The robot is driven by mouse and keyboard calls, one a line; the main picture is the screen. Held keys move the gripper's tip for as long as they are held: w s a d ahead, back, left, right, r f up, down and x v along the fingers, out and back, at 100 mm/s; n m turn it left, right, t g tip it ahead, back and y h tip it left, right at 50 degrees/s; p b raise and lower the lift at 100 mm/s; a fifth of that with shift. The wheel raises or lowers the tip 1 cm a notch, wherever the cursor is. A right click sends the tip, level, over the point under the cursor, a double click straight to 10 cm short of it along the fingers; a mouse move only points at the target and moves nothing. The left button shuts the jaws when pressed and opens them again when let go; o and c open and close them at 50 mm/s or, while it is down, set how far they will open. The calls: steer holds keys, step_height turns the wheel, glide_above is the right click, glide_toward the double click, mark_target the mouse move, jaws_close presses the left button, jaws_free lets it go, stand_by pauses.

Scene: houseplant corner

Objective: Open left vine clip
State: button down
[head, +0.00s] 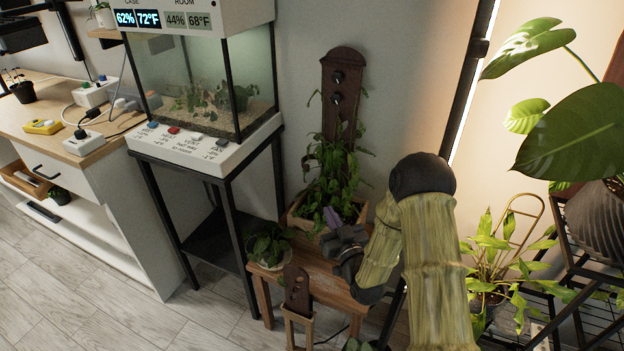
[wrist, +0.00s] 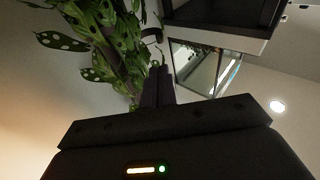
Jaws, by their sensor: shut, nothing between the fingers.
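My gripper (head: 332,218) is shut and empty, with its purple-grey fingers at the lower front of a leafy vine (head: 340,170) in the head view. In the wrist view the shut fingers (wrist: 158,84) point up beside the vine's stem and holed leaves (wrist: 105,30). A thin dark hooked or ring-like piece (wrist: 152,36) shows just beyond the fingertips; it may be a vine clip, but I cannot tell whether it is open or touched. The vine climbs a brown wooden board (head: 343,60) with two dark round fittings. No left clip is clear in the head view.
The vine's planter (head: 298,217) stands on a low wooden bench (head: 325,283) beside a small potted plant (head: 268,247). A glass case (head: 205,85) on a black stand is at left. A leafy plant (head: 490,265) and black shelf are at right. Floor is free at lower left.

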mark_target(308, 170)
steer(key=b+x, duration=0.1)
steer(key=x, duration=1.3)
steer(key=shift+d+f+b, duration=0.1)
steer(key=shift+b, duration=0.25)
steer(key=shift+w, duration=0.1)
